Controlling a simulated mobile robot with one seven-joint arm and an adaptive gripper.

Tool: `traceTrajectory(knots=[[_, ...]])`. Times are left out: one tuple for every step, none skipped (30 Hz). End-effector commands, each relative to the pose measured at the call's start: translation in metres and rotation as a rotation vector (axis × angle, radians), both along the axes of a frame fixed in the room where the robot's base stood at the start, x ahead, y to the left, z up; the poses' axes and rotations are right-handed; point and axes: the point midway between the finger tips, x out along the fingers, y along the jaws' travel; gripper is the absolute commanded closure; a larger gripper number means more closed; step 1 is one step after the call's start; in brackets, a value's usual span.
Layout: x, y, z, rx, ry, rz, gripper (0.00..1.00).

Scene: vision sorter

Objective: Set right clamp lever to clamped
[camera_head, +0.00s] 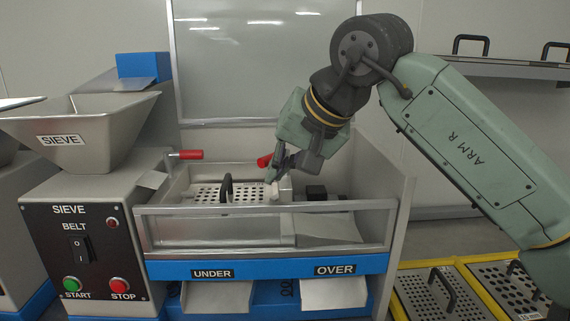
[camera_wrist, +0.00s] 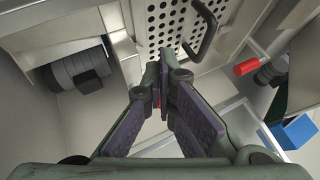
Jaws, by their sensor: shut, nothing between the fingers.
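The right clamp lever shows its red handle (camera_head: 264,160) in the head view, just left of my gripper and partly hidden by it. In the wrist view only a small bit of red shows between my fingers, so its exact angle is unclear. My gripper (camera_head: 271,178) is shut and empty, pointing down and left at the right end of the sieve screen. Its closed fingertips (camera_wrist: 164,54) are over the screen's edge in the wrist view. Contact with the lever cannot be told. The left clamp lever (camera_head: 188,155) has a red handle lying roughly level; it also shows in the wrist view (camera_wrist: 246,68).
The perforated sieve screen (camera_head: 205,193) with a black handle (camera_head: 227,187) lies in the machine tray. A metal front rail (camera_head: 210,210) runs before it. The grey hopper (camera_head: 85,125) stands left. Spare screens (camera_head: 440,292) lie at the lower right.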

Motion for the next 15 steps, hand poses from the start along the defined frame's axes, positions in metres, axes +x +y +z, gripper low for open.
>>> traceTrajectory(knots=[[0.000, 0.003, 0.001, 0.001, 0.000, 0.003, 1.00], [0.001, 0.005, 0.001, 0.000, -0.001, 0.004, 1.00], [0.002, 0.007, 0.001, 0.000, -0.001, 0.004, 1.00], [0.002, 0.009, 0.001, -0.001, -0.001, 0.003, 1.00], [0.003, 0.011, 0.001, -0.001, 0.000, 0.004, 1.00], [0.003, 0.014, 0.001, -0.001, 0.000, 0.004, 1.00], [0.004, 0.016, 0.001, -0.001, 0.000, 0.004, 1.00], [0.005, 0.018, 0.001, -0.001, 0.000, 0.004, 1.00], [0.006, 0.021, 0.001, -0.002, 0.000, 0.004, 1.00], [0.007, 0.023, 0.001, -0.002, 0.000, 0.004, 1.00], [0.008, 0.025, 0.001, -0.002, 0.000, 0.003, 1.00], [0.009, 0.028, 0.001, -0.002, 0.001, 0.004, 1.00], [0.011, 0.030, 0.001, -0.002, 0.001, 0.004, 1.00], [0.012, 0.031, 0.001, -0.002, 0.000, 0.003, 1.00], [0.014, 0.033, 0.001, -0.002, 0.000, 0.003, 1.00]])
